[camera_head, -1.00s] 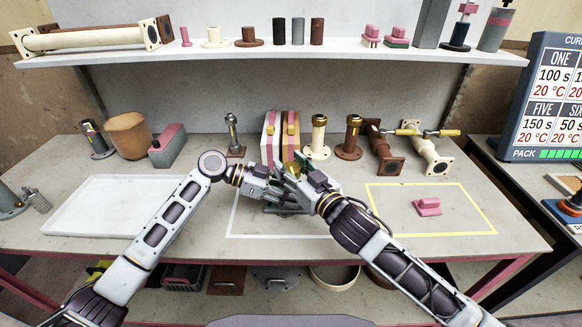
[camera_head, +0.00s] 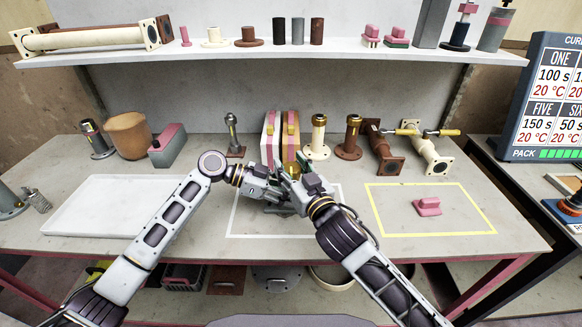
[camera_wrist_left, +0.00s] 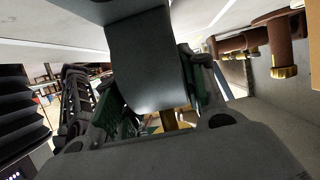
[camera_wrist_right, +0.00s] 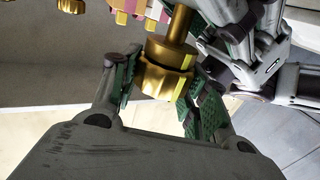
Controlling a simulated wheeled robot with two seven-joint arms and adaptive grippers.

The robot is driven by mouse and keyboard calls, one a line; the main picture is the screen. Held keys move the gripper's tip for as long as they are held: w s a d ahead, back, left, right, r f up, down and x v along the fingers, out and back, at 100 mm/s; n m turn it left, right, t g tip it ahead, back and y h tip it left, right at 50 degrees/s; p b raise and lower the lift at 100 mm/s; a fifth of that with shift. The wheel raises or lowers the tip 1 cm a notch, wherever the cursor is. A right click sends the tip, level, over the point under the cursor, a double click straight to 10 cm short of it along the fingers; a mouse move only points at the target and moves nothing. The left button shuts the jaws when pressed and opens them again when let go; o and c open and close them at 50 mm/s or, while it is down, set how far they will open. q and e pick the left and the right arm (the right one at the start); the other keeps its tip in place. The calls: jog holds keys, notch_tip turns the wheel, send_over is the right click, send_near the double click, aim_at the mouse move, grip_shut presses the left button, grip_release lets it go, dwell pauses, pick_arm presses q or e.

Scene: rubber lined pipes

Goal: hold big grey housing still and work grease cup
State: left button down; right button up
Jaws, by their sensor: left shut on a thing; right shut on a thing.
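The big grey housing (camera_wrist_left: 146,62) fills the middle of the left wrist view, between the green-padded fingers of my left gripper (camera_wrist_left: 155,95), which is shut on it. In the head view, my left gripper (camera_head: 268,191) is at the back of the white-outlined area, and the arms hide most of the housing. The brass grease cup (camera_wrist_right: 166,72), with a yellow mark and a stem, shows in the right wrist view between the green pads of my right gripper (camera_wrist_right: 162,84), shut on it. In the head view, my right gripper (camera_head: 296,184) is close beside the left one.
Cream and brown pipe fittings (camera_head: 318,140) stand behind my grippers, close to a pink-and-cream striped block (camera_head: 270,138). A pink part (camera_head: 428,206) lies in the yellow-outlined area at right. An empty white tray (camera_head: 110,210) lies at left.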

aim_at(296, 173)
pick_arm(q)
jog(key=shift+w+a+f, duration=0.1)
jog(key=shift+f, duration=0.05)
dwell(0.3)
pick_arm(e)
jog(key=o, duration=1)
jog(key=shift+d, duration=0.1)
jog(key=shift+v, duration=3.7)
jog(key=shift+f, duration=0.1)
pick_arm(q)
jog(key=c, duration=0.8)
grip_release()
jog(key=shift+o, duration=0.2)
